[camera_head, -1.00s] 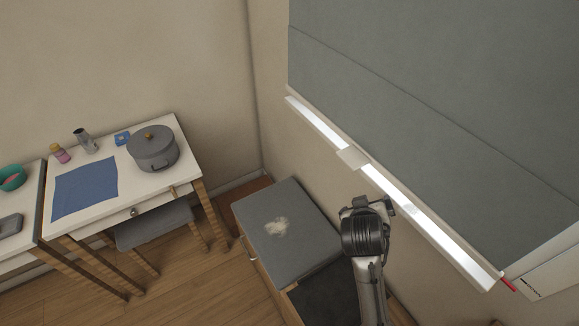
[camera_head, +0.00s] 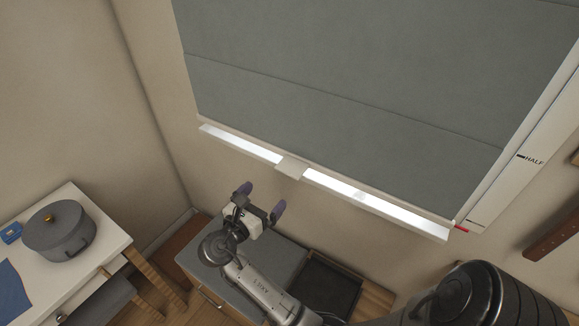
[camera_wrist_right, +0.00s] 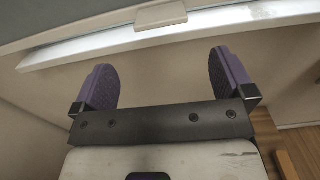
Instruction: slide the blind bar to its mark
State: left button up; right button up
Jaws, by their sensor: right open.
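The grey window blind (camera_head: 350,75) has a pale bar (camera_head: 400,202) along its lower edge, with a cream pull tab (camera_head: 291,168) at its middle. A red pointer (camera_head: 461,228) sits at the bar's right end, below the mark "HALF" (camera_head: 530,159) on the white side strip. My right gripper (camera_head: 261,199) is open and empty, below the tab and apart from it. In the right wrist view its purple fingers (camera_wrist_right: 165,72) stand wide apart, with the tab (camera_wrist_right: 160,15) ahead, between them in the picture. My left gripper is not in view.
A bright white strip (camera_head: 355,195) runs just under the bar. Below my right arm is a grey-topped cabinet (camera_head: 195,262) with a dark tray (camera_head: 328,285). A table with a grey pot (camera_head: 60,235) stands at the left. A brown rack (camera_head: 552,238) is on the right wall.

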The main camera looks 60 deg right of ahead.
aim_at(298, 160)
jog(key=d, duration=0.4)
jog(key=d+b, duration=0.1)
jog(key=d, duration=0.4)
jog(key=d+b, duration=0.1)
jog(key=d, duration=0.3)
jog(key=shift+s+d, duration=0.35)
jog(key=shift+c, duration=0.2)
